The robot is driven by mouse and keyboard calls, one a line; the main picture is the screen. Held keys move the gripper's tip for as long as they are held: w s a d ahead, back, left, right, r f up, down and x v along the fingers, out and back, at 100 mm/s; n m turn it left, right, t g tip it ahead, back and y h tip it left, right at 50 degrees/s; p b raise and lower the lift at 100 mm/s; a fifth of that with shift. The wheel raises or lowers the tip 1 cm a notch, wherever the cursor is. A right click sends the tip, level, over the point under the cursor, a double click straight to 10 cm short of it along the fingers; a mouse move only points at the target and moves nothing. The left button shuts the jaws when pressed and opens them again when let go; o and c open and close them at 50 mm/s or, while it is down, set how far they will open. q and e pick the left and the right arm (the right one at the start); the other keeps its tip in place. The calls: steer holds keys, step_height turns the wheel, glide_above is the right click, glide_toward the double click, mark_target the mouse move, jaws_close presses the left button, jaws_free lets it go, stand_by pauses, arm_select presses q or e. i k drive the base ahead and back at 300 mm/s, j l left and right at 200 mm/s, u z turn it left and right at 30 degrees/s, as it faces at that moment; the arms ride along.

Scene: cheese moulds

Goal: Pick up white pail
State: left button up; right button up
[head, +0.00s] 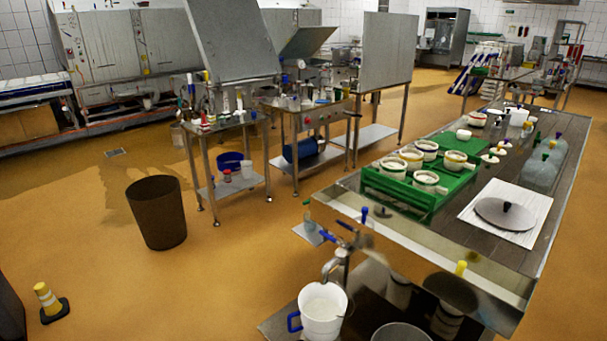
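A white pail (309,327) with a blue handle on its left side is at the bottom middle of the head view. It stands upright below a metal tap (339,262) at the near end of the long worktable, and the tap partly overlaps its rim. A smaller white container (246,169) stands on the lower shelf of a metal cart. Neither of my grippers is in view.
The long worktable (452,262) fills the right side, with green trays (398,193) of cheese moulds. A round metal vessel (401,332) is right of the pail.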

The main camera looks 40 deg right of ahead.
mark_target(322, 309)
steer(key=i+z, duration=0.25)
steer(key=z, duration=0.2)
steer(key=i+j+z, duration=0.1)
steer(key=i+z, duration=0.15)
steer(key=z, duration=0.2)
steer(key=i+j+z, duration=0.2)
steer(key=z, duration=0.25)
steer(key=i+j+z, duration=0.2)
steer(key=z, duration=0.2)
steer(key=i+j+z, duration=0.15)
steer(key=j+z, duration=0.3)
steer(key=i+j+z, duration=0.1)
steer(key=j+z, duration=0.15)
steer(key=z, duration=0.2)
